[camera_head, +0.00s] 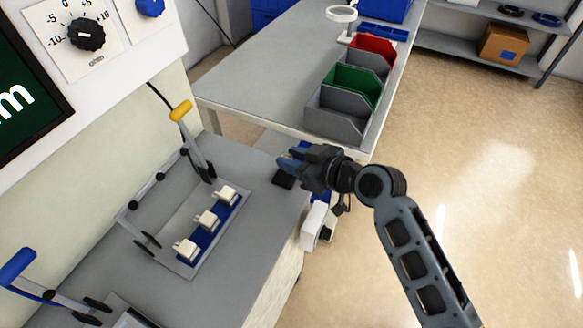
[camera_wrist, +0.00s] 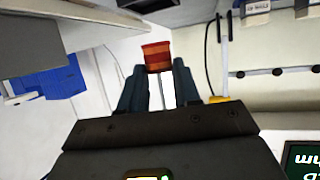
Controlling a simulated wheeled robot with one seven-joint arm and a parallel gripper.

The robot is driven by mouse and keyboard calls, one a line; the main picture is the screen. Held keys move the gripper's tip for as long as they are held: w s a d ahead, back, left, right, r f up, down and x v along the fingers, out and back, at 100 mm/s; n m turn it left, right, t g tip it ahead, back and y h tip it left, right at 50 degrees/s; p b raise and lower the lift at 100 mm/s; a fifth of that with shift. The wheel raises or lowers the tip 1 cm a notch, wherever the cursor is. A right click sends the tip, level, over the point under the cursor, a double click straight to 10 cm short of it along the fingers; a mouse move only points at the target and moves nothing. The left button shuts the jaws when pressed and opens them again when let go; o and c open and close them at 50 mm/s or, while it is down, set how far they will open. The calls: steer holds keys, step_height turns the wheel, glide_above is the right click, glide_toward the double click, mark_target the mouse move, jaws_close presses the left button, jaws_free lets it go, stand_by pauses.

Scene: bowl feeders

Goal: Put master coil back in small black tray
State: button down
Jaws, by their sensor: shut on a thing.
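My gripper (camera_head: 288,161) is over the far right corner of the grey bench; it also shows in the wrist view (camera_wrist: 158,88). Its fingers are shut on the master coil (camera_wrist: 157,56), a small red and orange striped piece at the fingertips. The coil cannot be made out in the head view. A small black piece (camera_head: 283,182), perhaps the small black tray, lies on the bench just below the gripper, partly hidden by it. A dark shape (camera_wrist: 148,4) at the top of the wrist view may be the same tray.
A fixture (camera_head: 189,222) with white blocks on a blue strip and a yellow-handled clamp (camera_head: 182,110) stands left of the gripper. A second bench (camera_head: 255,80) behind carries grey, green (camera_head: 352,86) and red bins. The bench between fixture and gripper is mostly clear.

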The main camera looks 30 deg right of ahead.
mark_target(292, 182)
steer(key=shift+a+f, duration=0.2)
steer(key=shift+f, duration=1.95)
steer(key=shift+f, duration=0.1)
steer(key=c, duration=0.8)
jaws_free()
steer(key=shift+r, duration=0.2)
steer(key=b+v, duration=0.2)
steer(key=v, duration=1)
steer(key=shift+f, duration=0.1)
